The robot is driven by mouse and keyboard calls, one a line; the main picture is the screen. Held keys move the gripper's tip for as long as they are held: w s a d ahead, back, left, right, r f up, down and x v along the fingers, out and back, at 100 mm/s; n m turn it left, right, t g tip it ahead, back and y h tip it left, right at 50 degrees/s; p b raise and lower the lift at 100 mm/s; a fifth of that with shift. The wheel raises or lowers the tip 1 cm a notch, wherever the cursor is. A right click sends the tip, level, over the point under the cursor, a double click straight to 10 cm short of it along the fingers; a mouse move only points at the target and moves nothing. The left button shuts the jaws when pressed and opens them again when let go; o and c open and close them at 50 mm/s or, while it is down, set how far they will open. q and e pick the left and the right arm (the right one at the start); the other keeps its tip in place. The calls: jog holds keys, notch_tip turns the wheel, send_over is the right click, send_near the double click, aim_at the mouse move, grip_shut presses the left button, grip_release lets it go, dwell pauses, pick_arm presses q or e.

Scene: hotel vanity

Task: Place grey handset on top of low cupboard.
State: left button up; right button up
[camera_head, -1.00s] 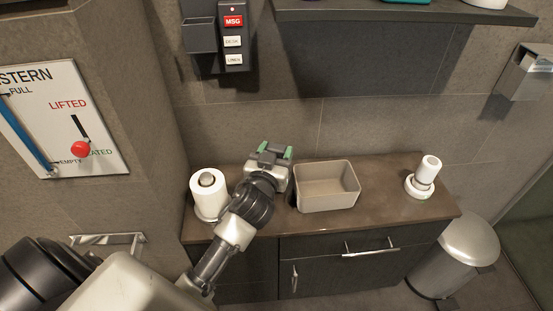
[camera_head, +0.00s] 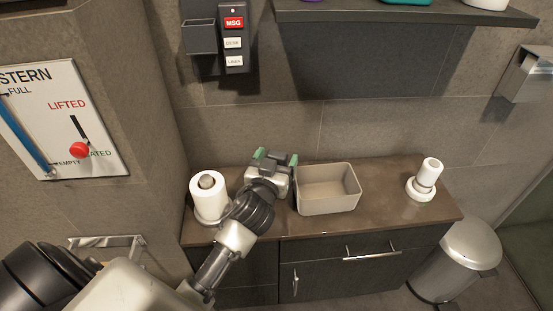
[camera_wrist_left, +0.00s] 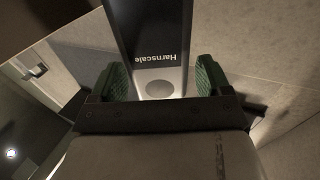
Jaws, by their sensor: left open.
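The low cupboard (camera_head: 400,219) has a brown top and dark fronts, and it stands against the wall in the head view. My left gripper (camera_head: 277,158) is over its back part, between the paper roll and the beige box. Its green fingers are open and apart. In the left wrist view, a dark grey slab lettered "Harnscale" (camera_wrist_left: 150,25), which looks like the grey handset, shows between and beyond my fingers (camera_wrist_left: 160,82). I cannot tell whether it touches them or what it rests on. I cannot make it out in the head view. My right gripper is out of view.
A white paper roll (camera_head: 209,205) stands left of my gripper. An open beige box (camera_head: 328,207) is close on the right. A white object (camera_head: 424,185) stands farther right. A wall unit (camera_head: 234,40) hangs above. The cupboard top is clear between box and white object.

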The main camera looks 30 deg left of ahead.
pick_arm(q)
jog(key=shift+r, duration=0.1)
jog(key=s+d, duration=0.2)
jog(key=s, duration=0.9)
jog(key=shift+s+d, duration=0.2)
jog(key=shift+s, duration=0.2)
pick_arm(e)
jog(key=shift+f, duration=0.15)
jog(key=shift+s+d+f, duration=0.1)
